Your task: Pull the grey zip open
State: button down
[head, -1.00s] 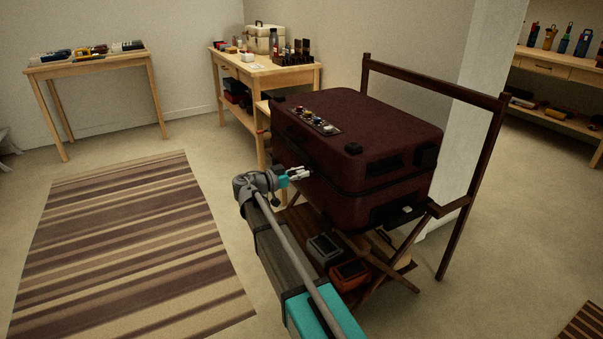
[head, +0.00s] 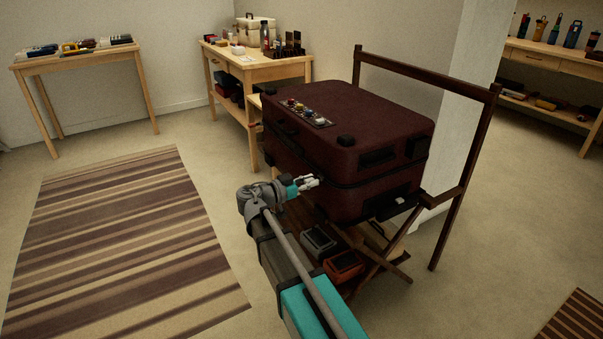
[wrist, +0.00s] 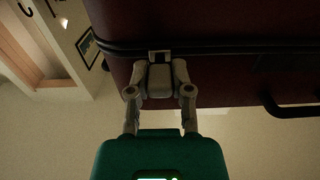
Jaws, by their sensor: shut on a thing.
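A dark red suitcase (head: 352,125) lies flat on a wooden folding rack, with a black zip seam (wrist: 225,47) running round its side. My gripper (head: 312,181) is at the seam on the suitcase's near side, close to the front corner. In the head view the fingers largely hide the pull. I cannot tell how far the seam is parted.
A black handle (wrist: 295,111) sticks out from the suitcase to the right of my gripper. The rack's tall frame (head: 463,185) stands behind. Grey (head: 318,240) and orange (head: 343,264) boxes sit under the suitcase. Striped rug floor (head: 130,240) lies open to the left.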

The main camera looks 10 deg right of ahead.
jog(key=s, duration=0.2)
jog(key=s+d, duration=0.1)
jog(key=s, duration=0.1)
jog(key=shift+s+d, duration=0.1)
jog(key=shift+d, duration=0.1)
jog(key=c, duration=0.5)
grip_release()
jog(key=shift+a, duration=0.2)
jog(key=shift+v, duration=5.8)
